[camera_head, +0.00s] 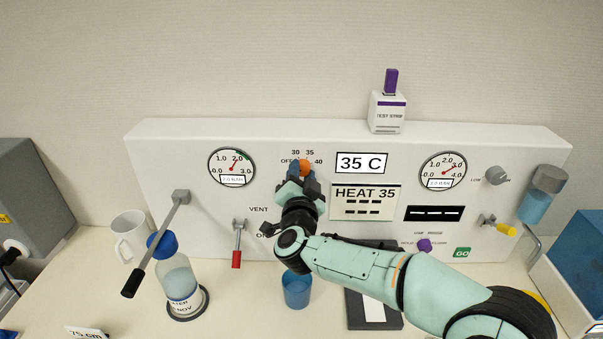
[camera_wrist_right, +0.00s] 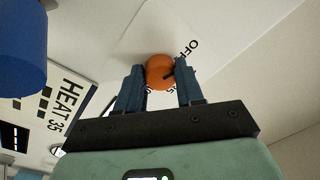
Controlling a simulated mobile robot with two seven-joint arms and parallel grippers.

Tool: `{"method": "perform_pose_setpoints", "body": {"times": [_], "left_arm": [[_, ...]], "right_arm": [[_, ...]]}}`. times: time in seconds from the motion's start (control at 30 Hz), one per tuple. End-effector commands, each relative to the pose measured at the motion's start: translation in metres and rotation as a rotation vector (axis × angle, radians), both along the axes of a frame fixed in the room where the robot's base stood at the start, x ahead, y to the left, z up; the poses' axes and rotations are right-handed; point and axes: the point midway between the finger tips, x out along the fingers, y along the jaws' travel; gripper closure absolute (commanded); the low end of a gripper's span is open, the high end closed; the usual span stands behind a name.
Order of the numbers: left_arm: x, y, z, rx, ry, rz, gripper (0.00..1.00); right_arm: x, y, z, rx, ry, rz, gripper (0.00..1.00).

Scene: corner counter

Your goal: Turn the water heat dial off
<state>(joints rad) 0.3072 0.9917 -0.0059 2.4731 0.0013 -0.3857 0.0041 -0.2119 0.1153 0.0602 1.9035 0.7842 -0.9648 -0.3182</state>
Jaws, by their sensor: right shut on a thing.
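The orange heat dial (camera_head: 305,166) sits on the upper part of the white panel, with OFF, 30, 35 and 40 marked around it. My right gripper (camera_head: 302,177) reaches up to it from below and is shut on it. In the right wrist view the dial (camera_wrist_right: 160,72) lies between the two blue fingers (camera_wrist_right: 161,88). A dark mark shows on the dial's edge, but which label it points to is unclear. The display (camera_head: 361,163) reads 35 C, and the sign (camera_head: 364,192) below it reads HEAT 35. My left gripper is not in view.
A gauge (camera_head: 232,167) and a long black-handled lever (camera_head: 160,240) are left of the dial. A red-handled vent lever (camera_head: 237,258), a blue-capped bottle (camera_head: 178,278), a white mug (camera_head: 130,236) and a blue cup (camera_head: 296,290) stand below or nearby. A second gauge (camera_head: 443,171) is right.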

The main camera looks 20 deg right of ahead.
Motion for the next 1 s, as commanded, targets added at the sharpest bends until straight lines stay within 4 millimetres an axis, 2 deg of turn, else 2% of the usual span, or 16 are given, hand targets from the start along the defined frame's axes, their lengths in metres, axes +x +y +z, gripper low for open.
{"method": "perform_pose_setpoints", "body": {"times": [0.6, 0.63, 0.7, 1.0], "left_arm": [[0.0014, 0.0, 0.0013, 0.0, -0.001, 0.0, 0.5], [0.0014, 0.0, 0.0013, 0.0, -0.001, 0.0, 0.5], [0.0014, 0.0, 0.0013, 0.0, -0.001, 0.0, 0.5], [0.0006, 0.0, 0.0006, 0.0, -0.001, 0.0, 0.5]], "right_arm": [[0.0001, 0.0004, 0.0, -0.037, 0.017, 0.002, 0.94], [0.0001, 0.0004, 0.0, -0.037, 0.017, 0.002, 0.53], [0.0001, 0.0004, -0.0001, -0.036, 0.017, 0.002, 0.38], [-0.0013, 0.0007, -0.0005, -0.034, 0.017, 0.001, 0.38]]}}
